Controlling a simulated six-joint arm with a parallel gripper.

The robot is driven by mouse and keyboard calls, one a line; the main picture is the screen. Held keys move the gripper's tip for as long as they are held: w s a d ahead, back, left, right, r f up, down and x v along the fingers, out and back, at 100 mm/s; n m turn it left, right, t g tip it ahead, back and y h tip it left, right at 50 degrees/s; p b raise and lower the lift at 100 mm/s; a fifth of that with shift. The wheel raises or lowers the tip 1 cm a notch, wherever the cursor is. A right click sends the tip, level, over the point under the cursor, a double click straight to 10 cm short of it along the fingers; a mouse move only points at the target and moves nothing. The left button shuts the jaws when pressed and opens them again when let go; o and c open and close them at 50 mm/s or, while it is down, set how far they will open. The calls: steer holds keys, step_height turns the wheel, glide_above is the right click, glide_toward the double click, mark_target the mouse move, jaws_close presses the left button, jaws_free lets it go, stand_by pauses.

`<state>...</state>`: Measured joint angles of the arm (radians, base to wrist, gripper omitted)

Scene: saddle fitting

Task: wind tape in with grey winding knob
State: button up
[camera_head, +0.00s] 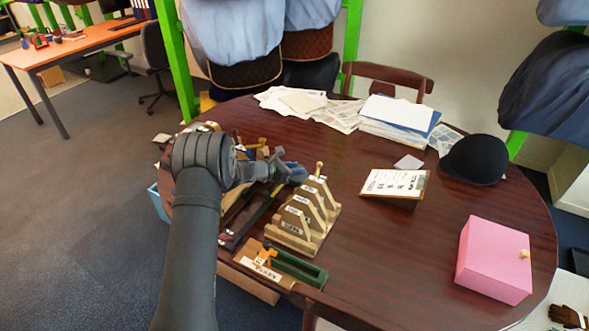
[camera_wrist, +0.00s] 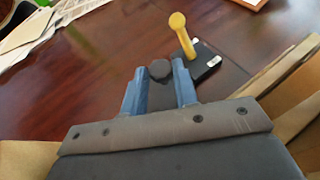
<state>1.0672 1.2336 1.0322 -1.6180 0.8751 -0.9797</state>
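In the wrist view, a dark grey round knob (camera_wrist: 160,70) shows between the two blue fingertips of my gripper (camera_wrist: 158,80). The fingers stand apart, one on each side of the knob, with a narrow gap showing to the right finger. I cannot tell whether either finger touches it. A dark block (camera_wrist: 203,64) with white labels and a yellow round-headed peg (camera_wrist: 183,35) is just to the right. No tape can be made out for sure.
The brown round table (camera_head: 390,260) carries a clipboard (camera_head: 395,184), black helmet (camera_head: 475,159), pink box (camera_head: 494,260) and paper stacks (camera_head: 399,119). A green tray (camera_head: 298,268) lies at the front edge. Wooden pieces flank my gripper in the wrist view.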

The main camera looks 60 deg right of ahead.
steer(key=o, duration=0.3)
steer(key=v, duration=1.7)
steer(key=shift+w+a, duration=0.15)
steer(key=shift+o, duration=0.3)
